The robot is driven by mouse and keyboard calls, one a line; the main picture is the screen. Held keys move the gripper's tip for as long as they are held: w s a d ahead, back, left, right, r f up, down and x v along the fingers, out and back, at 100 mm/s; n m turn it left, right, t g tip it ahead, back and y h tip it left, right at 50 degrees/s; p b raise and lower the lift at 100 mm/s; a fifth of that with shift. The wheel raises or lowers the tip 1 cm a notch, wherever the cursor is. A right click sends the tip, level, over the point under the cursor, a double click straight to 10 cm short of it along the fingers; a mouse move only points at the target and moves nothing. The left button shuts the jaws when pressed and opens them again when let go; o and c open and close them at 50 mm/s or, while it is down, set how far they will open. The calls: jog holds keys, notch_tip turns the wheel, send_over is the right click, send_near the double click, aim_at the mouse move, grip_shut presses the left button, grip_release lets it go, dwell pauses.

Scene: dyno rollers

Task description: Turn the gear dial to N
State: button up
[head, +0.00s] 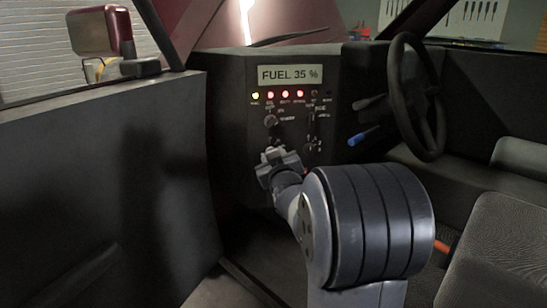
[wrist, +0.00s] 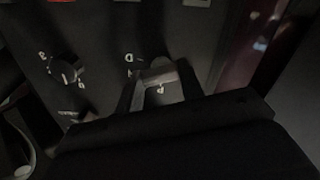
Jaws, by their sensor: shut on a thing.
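The dash panel (head: 232,100) carries the gear dial, which my gripper (head: 272,160) covers in the head view. In the wrist view my gripper (wrist: 158,82) is shut on the gear dial (wrist: 161,66), of which only a pale part shows between the fingertips. A letter D shows on the panel just left of the fingers, and a P shows between them. Other letters are too dark or hidden to read. I cannot tell which letter the dial points to.
A black numbered knob (wrist: 65,71) sits left of my gripper in the wrist view. A display reading FUEL 35 % (head: 290,74) and a row of lights are above. The steering wheel (head: 415,97) and a blue-tipped stalk (head: 362,137) stand right; the open door (head: 110,190) is left.

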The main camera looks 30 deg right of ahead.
jog(key=o, duration=1)
jog(key=p+v, duration=0.2)
jog(key=v, duration=0.8)
jog(key=shift+s+a, duration=0.1)
jog(key=shift+s, duration=0.25)
jog(key=shift+w, duration=0.1)
jog(key=b+x, duration=0.2)
jog(key=x, duration=0.8)
jog(key=shift+w, duration=0.3)
